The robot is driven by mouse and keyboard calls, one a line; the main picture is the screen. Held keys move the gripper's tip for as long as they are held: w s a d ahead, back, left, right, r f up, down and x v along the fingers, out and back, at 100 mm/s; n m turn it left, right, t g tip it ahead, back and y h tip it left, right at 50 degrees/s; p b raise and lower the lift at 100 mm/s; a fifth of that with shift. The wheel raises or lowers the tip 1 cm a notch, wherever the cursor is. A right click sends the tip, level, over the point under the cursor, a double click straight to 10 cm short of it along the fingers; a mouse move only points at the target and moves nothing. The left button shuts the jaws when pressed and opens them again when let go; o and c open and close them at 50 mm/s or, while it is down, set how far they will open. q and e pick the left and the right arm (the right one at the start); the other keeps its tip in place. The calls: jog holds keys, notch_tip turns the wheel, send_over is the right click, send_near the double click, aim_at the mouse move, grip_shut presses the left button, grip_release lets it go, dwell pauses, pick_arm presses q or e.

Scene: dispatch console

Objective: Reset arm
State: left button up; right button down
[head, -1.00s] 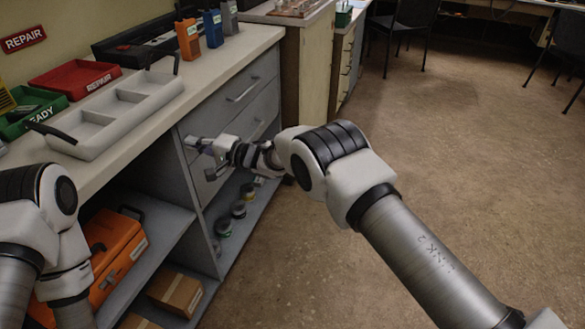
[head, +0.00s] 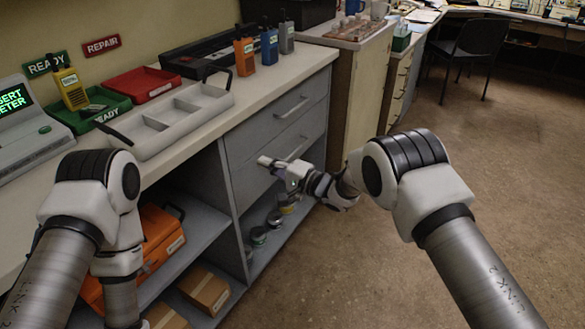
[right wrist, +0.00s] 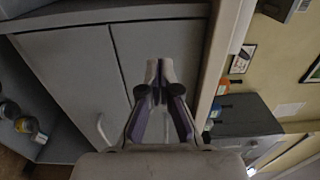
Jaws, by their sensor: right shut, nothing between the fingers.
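My right arm reaches in from the right in the head view. Its gripper (head: 272,166) is in front of the grey drawer unit (head: 262,142), near the handle of the lower drawer. The right wrist view shows its fingers (right wrist: 158,72) shut with nothing between them, pointing at the grey drawer fronts. Whether they touch the fronts I cannot tell. Both visible drawers look closed. My left arm is at the left of the head view, in front of the counter, with its gripper out of view.
The counter holds a grey compartment tray (head: 217,101), a red REPAIR tray (head: 142,85), a green READY tray (head: 72,121) and several radios, such as an orange one (head: 244,55). An orange case (head: 160,236), cardboard boxes (head: 203,290) and several small cans sit below. The floor at right is open.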

jog(key=s+d+f+m+h+p, duration=0.3)
jog(key=s+d+f+h+p, duration=0.15)
jog(key=s+d, duration=0.4)
jog(key=s+d+f+m+h+p, duration=0.2)
jog(key=s+d+f+h+p, duration=0.25)
jog(key=s+d+p, duration=0.35)
pick_arm(q)
notch_tip(320, 180, up, 11)
jog(key=shift+w+a+r+b, duration=0.2)
jog(key=shift+a+b, duration=0.1)
jog(key=shift+b, duration=0.05)
pick_arm(e)
jog(key=s+d+f+n+g+h, duration=0.1)
jog(key=s+d+n+g+h, duration=0.1)
jog(key=s, duration=0.8)
jog(key=s+d+f+n+g+h, duration=0.2)
jog(key=s+d+n+g, duration=0.2)
jog(key=s, duration=0.6)
jog(key=s+d+f+n+g+h, duration=0.1)
jog(key=s+d+n+g, duration=0.3)
jog(key=s, duration=0.6)
jog(key=shift+s+d+f+n+h, duration=0.35)
jog(key=shift+d+n+h, duration=0.15)
jog(key=shift+d+n, duration=0.45)
